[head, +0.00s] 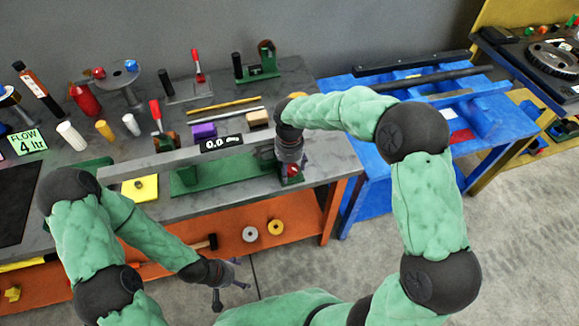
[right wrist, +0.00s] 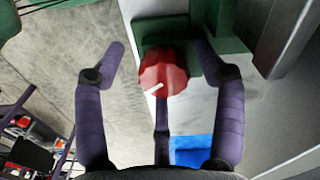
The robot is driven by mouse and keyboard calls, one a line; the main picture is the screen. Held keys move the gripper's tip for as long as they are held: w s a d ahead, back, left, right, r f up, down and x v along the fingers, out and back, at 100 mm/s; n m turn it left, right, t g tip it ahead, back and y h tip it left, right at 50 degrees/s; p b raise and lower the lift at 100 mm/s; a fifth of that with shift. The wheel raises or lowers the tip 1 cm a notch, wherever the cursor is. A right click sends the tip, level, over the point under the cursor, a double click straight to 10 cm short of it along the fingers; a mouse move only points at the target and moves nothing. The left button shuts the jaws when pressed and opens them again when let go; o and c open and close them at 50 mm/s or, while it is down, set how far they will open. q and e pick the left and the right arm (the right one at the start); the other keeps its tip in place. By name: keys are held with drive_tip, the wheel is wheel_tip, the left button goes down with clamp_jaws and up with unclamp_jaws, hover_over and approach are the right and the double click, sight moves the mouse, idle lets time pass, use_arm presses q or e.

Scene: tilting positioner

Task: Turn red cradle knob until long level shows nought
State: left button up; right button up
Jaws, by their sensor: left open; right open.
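The long level (head: 165,163) is a grey bar lying along the green cradle (head: 228,172) on the bench. Its black display (head: 221,143) appears to read 0.0 deg. The red cradle knob (head: 292,171) is at the cradle's right end, partly hidden by my right gripper (head: 290,160). In the right wrist view the red knob (right wrist: 163,72) has a white pointer mark and lies between the spread fingers of my right gripper (right wrist: 160,58). Gaps show on both sides of it; depth is unclear. My left gripper (head: 228,285) is open and empty, low in front of the bench.
A yellow pad (head: 140,188) lies on the bench left of the cradle. A blue table (head: 440,130) stands to the right. An orange lower shelf (head: 300,215) is under the bench.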

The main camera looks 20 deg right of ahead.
sight(290, 168)
wheel_tip(290, 168, up, 12)
idle(0.6)
idle(0.5)
